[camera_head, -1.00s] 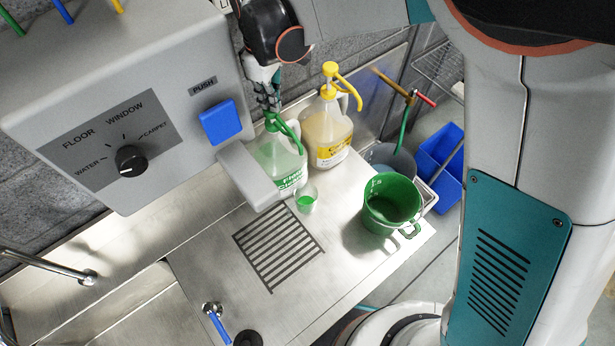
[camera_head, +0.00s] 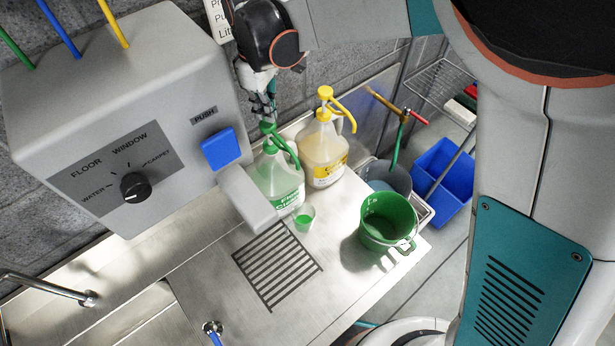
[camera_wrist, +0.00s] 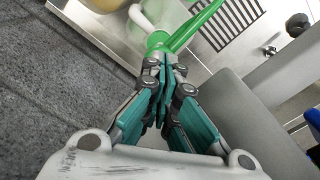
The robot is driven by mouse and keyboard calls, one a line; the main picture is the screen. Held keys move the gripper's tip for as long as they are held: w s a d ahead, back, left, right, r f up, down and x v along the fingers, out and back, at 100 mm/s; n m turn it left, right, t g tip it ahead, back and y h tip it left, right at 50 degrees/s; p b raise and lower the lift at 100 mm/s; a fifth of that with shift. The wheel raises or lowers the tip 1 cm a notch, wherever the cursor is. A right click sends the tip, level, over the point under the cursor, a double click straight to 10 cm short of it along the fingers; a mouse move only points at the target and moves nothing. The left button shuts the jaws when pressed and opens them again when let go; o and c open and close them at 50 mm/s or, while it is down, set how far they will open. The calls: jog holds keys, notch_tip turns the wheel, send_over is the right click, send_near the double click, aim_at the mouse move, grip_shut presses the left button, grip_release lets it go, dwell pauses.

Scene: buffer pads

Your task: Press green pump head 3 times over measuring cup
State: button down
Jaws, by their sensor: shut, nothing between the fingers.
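The green pump head (camera_head: 270,129) tops a clear jug (camera_head: 281,182) with a green-lettered label on the steel counter. Its spout points down toward a small measuring cup (camera_head: 304,218) that holds some green liquid. My gripper (camera_head: 264,112) is shut and empty, pointing down just above the pump head. In the wrist view the fingertips (camera_wrist: 167,62) are close to the green pump head (camera_wrist: 158,41). I cannot tell whether they touch it. The cup is not clear in the wrist view.
A yellow-pump jug (camera_head: 325,155) stands right beside the green one. A grey dispenser box (camera_head: 120,120) with a blue push button is close on the left. A green bucket (camera_head: 387,222) stands on the counter at right. The drain grille (camera_head: 277,265) area is clear.

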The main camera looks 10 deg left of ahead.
aim_at(267, 123)
jog(key=shift+f, duration=0.25)
dwell(0.4)
jog(key=shift+f+b, duration=1.85)
jog(key=shift+f, duration=0.4)
jog(key=shift+r, duration=0.15)
jog(key=shift+r+p, duration=1.25)
jog(key=shift+r, duration=1.05)
jog(key=shift+r, duration=0.15)
jog(key=shift+r+p, duration=1.3)
jog(key=shift+r, duration=1.05)
